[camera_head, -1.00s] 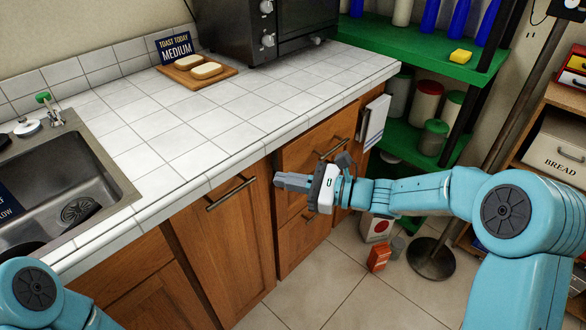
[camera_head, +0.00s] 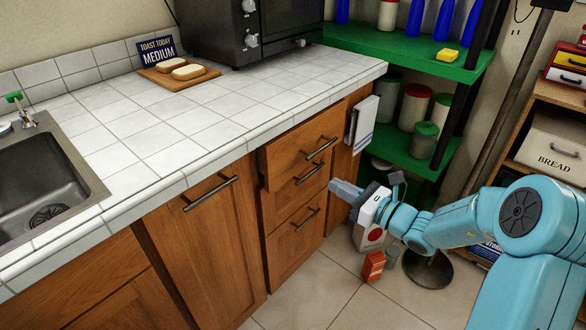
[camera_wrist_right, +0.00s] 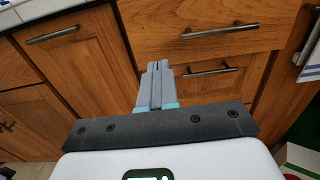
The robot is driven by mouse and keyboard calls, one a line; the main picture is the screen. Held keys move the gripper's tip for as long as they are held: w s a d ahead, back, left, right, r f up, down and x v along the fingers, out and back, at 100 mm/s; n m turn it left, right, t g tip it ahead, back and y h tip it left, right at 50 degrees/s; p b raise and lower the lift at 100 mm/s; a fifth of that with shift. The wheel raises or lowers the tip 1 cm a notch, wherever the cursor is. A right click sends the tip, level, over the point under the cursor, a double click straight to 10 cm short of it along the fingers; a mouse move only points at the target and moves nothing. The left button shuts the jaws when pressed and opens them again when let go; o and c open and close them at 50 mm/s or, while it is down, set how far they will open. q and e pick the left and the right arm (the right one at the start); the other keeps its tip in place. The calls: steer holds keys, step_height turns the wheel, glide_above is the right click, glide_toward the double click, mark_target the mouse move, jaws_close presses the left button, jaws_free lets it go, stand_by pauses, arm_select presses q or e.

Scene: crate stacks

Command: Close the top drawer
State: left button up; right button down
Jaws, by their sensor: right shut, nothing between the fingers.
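The top drawer (camera_head: 290,152) is a wooden front with a dark bar handle, just under the white tiled counter. Its front stands out a little from the drawers below, so it looks partly open. In the right wrist view the top drawer (camera_wrist_right: 180,14) spans the upper middle, with its handle above and right of my fingers. My right gripper (camera_head: 334,187) is shut and empty, to the right of the drawer stack and lower than the top handle. It also shows in the right wrist view (camera_wrist_right: 155,68), apart from the top drawer's handle. My left gripper is out of view.
Two lower drawers (camera_head: 290,208) sit beneath, and a cupboard door (camera_head: 215,245) is to their left. A towel (camera_head: 364,122) hangs at the right. A red box (camera_head: 373,267) and a stand base (camera_head: 428,268) are on the floor. Floor before the drawers is clear.

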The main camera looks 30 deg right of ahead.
mark_target(287, 159)
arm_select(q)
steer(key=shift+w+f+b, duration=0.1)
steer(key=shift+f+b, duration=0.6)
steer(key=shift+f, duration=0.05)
arm_select(e)
steer(key=x, duration=1.3)
steer(key=shift+w+a, duration=0.15)
steer(key=shift+w, duration=0.25)
